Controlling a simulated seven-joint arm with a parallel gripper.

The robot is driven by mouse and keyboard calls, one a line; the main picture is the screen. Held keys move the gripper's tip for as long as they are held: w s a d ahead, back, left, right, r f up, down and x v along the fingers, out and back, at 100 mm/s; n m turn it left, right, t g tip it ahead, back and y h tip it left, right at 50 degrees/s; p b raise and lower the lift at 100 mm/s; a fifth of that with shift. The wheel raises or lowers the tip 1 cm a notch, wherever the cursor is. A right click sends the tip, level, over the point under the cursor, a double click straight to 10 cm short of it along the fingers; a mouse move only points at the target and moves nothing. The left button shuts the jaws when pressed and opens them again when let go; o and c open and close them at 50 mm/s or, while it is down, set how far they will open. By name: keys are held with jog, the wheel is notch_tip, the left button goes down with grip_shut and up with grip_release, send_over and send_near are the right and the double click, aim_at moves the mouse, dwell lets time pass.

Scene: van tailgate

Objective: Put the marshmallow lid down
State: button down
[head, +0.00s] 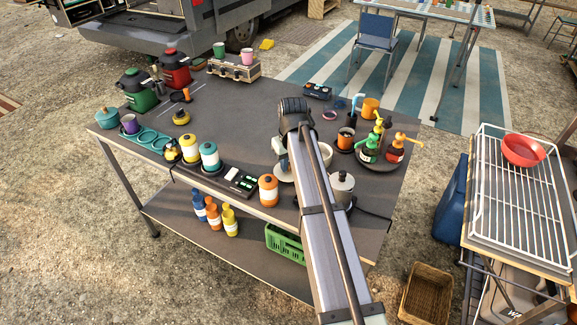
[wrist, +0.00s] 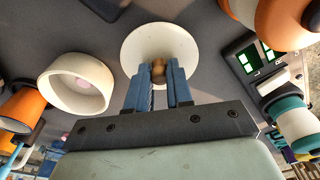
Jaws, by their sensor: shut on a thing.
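The marshmallow lid (wrist: 140,43) is a round white disc with a brown knob (wrist: 158,71), in the upper middle of the wrist view. My gripper (wrist: 158,75) has its blue fingers shut on that knob. In the head view my arm hides most of the lid (head: 284,174) and my gripper (head: 281,152). In the head view the pot (head: 326,151) shows just right of my arm. I cannot tell whether the lid touches the table.
On the dark table (head: 235,120), an orange jar (head: 268,190) and a scale with green displays (head: 239,182) stand left of my arm. A grey canister (head: 342,187) and a tray of pump bottles (head: 365,160) stand right. The table's middle is mostly clear.

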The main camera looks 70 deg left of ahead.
jog(key=shift+f, duration=0.8)
jog(key=shift+f, duration=0.1)
jog(key=c, duration=1)
grip_release()
jog(key=r, duration=0.4)
jog(key=d+r, duration=0.1)
jog(key=r, duration=0.7)
jog(key=shift+w+d+r, duration=0.1)
jog(key=shift+w+d, duration=0.05)
jog(key=shift+d, duration=0.05)
